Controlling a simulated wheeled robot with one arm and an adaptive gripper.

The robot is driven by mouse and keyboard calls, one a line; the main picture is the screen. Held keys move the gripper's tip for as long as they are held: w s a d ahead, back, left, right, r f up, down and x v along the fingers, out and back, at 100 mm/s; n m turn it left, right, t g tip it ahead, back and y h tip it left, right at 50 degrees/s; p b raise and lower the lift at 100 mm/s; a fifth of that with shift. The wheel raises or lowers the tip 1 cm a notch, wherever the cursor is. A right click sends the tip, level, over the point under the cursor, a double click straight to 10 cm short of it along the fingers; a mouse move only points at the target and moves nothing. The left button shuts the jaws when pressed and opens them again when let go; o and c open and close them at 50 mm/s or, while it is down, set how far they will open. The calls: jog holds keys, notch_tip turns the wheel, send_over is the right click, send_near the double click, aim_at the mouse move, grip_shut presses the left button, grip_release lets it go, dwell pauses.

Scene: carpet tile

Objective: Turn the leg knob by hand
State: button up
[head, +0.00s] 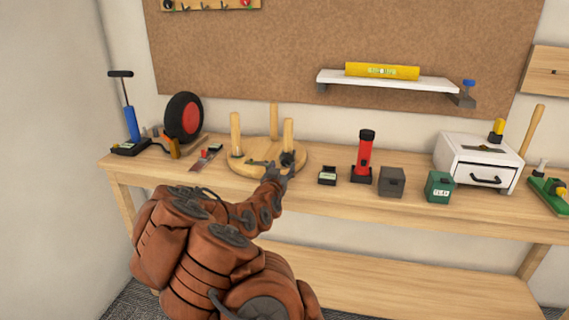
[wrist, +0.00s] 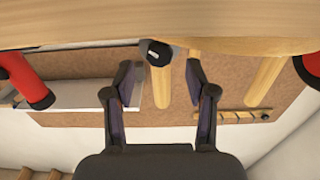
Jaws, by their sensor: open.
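A round wooden stool seat (head: 243,167) lies on the workbench with its wooden legs (head: 235,132) pointing up. A dark knob (wrist: 157,52) with a pale mark on its face sits low by one leg in the wrist view, where the scene appears upside down. My gripper (wrist: 158,72) is open, with one finger on each side of the knob's line and visible gaps to both. I cannot tell whether the fingertips reach level with the knob. In the head view my gripper (head: 274,167) is at the right front of the seat, and the knob there is hard to separate from it.
A red flashlight (head: 364,158), a grey box (head: 392,182) and a green box (head: 439,188) stand right of the stool. A red-hubbed wheel (head: 184,118) and blue pump (head: 131,122) are at the left. A wall shelf (head: 390,80) holds a yellow level (head: 382,71).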

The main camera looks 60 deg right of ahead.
aim_at(285, 163)
jog(key=shift+x, duration=1.75)
jog(key=shift+c, duration=0.4)
grip_shut()
jog(key=shift+f, duration=0.1)
